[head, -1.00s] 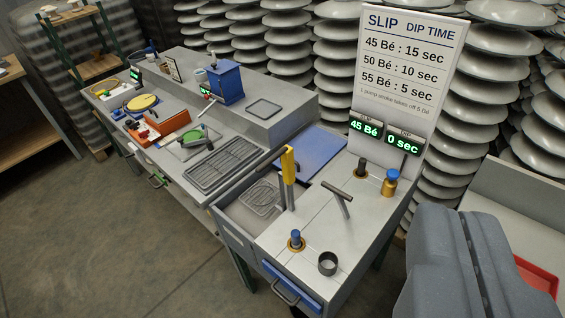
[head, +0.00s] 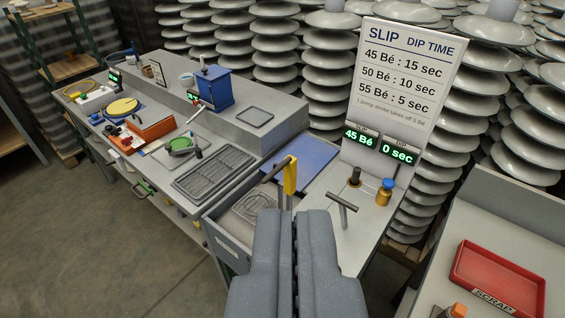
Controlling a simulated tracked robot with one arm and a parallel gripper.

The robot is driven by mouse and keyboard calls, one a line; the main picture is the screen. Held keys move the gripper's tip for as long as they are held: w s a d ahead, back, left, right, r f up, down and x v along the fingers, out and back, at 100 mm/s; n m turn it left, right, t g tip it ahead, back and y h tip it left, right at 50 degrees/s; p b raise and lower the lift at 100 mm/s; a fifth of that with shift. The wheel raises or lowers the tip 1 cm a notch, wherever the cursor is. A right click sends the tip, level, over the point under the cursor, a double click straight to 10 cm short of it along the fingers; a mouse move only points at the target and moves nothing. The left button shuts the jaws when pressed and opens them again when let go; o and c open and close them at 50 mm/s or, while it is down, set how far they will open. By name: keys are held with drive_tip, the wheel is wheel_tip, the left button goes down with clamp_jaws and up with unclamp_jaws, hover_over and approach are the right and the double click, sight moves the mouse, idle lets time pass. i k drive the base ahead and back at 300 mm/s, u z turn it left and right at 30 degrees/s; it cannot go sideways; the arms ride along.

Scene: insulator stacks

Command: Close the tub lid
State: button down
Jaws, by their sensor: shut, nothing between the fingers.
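The tub (head: 225,222) is a grey open-topped basin sunk in the bench, with a wire rack (head: 252,206) visible inside. A flat blue panel (head: 305,160), which looks like the tub lid, lies behind the basin and leaves it uncovered. A yellow upright handle (head: 290,176) with a grey bar stands near the basin's right side; I cannot tell how it joins the lid. My gripper (head: 290,213) is shut and empty, in the lower middle of the view. In the picture its tips overlap the handle's lower end; contact is unclear. It hides the bench front.
A grey T-handle (head: 342,206) and a brass bottle with blue cap (head: 385,192) stand right of the handle. A red scrap tray (head: 498,278) is at the lower right. Insulator stacks (head: 330,70) fill the back.

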sight(313, 154)
drive_tip(key=u, duration=0.05)
drive_tip(key=i, duration=1)
drive_tip(key=z, duration=0.05)
